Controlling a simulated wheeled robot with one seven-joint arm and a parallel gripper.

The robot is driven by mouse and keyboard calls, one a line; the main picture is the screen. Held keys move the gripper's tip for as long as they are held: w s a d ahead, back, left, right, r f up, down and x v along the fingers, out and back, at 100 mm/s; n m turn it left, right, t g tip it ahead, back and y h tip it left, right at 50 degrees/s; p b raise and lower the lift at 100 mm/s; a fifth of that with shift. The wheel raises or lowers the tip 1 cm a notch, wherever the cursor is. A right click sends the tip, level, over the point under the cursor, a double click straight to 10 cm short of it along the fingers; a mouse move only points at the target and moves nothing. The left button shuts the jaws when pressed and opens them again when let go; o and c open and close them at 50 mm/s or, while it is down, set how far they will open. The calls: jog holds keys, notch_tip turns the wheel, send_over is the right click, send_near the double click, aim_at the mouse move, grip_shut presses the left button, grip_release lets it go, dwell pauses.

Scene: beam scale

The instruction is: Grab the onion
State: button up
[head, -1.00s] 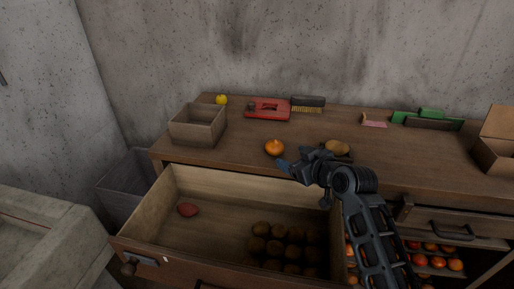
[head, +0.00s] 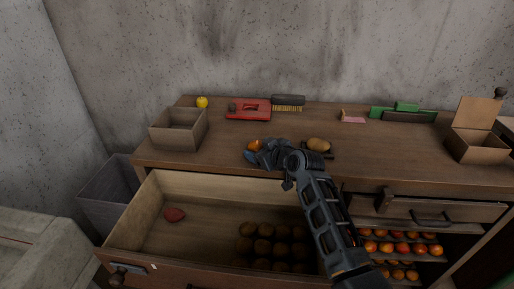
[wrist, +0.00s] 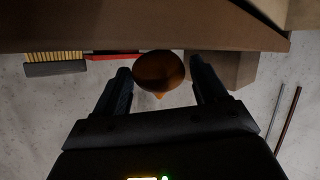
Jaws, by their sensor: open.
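The onion (head: 255,144) is a small orange-brown bulb on the cabinet top, near its front edge. In the head view it is partly hidden behind my gripper (head: 251,155). In the wrist view, which looks upside down, the onion (wrist: 159,71) sits between the tips of my two open fingers (wrist: 161,85). A gap shows on the right side, and the left finger is close to it. I cannot tell whether either finger touches it.
A potato-like item (head: 319,145) lies right of my gripper. The open drawer (head: 150,205) below holds several brown round items and a red one.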

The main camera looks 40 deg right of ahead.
jog(key=shift+c, duration=0.3)
jog(key=c, duration=0.8)
jog(key=shift+r, duration=0.15)
